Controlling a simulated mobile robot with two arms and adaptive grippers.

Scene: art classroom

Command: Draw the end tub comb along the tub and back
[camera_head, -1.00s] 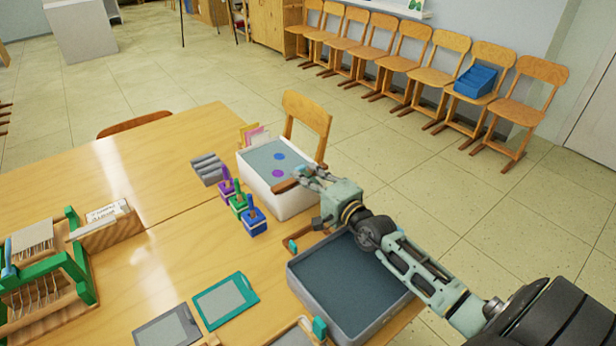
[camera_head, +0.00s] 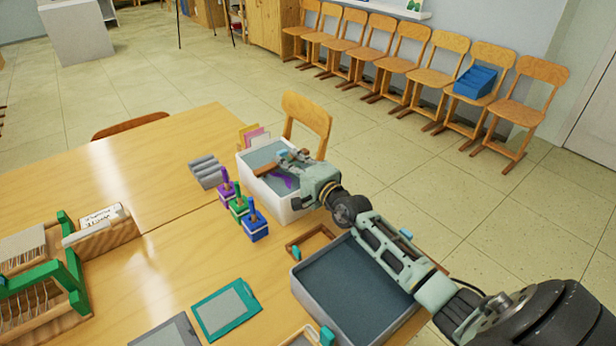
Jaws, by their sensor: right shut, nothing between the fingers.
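The white tub (camera_head: 291,208) stands on the table near its far right edge, holding grey-blue liquid with a purple streak (camera_head: 285,181) on it. The brown wooden comb (camera_head: 265,170) lies across the liquid. My right gripper (camera_head: 290,156) is over the tub, its fingers shut at the comb. My fingers and wrist hide part of the comb and of the liquid, so I cannot tell exactly how they touch. My left gripper is out of view.
Purple, green and blue paint pots (camera_head: 255,228) with brushes stand left of the tub. A grey ribbed rack (camera_head: 207,171) is behind them. A large grey tray (camera_head: 304,287) lies under my right forearm. A wooden chair (camera_head: 307,117) stands behind the tub.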

